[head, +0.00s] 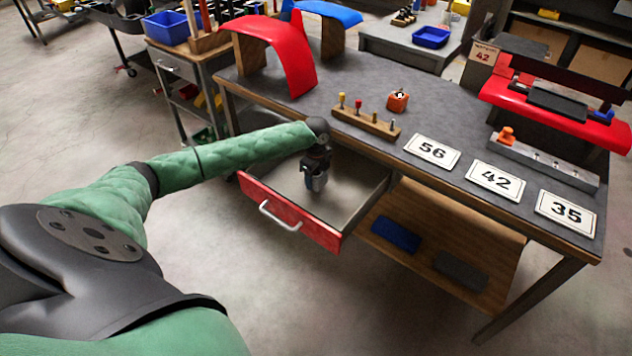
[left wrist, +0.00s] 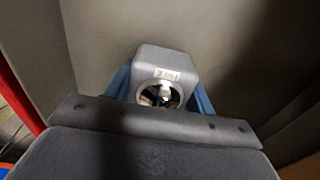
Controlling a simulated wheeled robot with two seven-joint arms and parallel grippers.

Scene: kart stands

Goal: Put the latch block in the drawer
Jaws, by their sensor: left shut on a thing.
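The latch block (left wrist: 150,57) is a grey metal block with rounded edges, a round hole and a small white label. In the left wrist view it sits between the blue fingers of my left gripper, which is shut on it. In the head view my left gripper (head: 316,181) points down inside the open drawer (head: 352,192), which has a red front and a silver handle. The gripper mostly hides the block there. I cannot tell whether the block touches the drawer floor. My right gripper is not in view.
The workbench (head: 372,88) stands above the drawer. A lower shelf (head: 440,225) holds a blue and a dark pad. The rest of the drawer looks empty.

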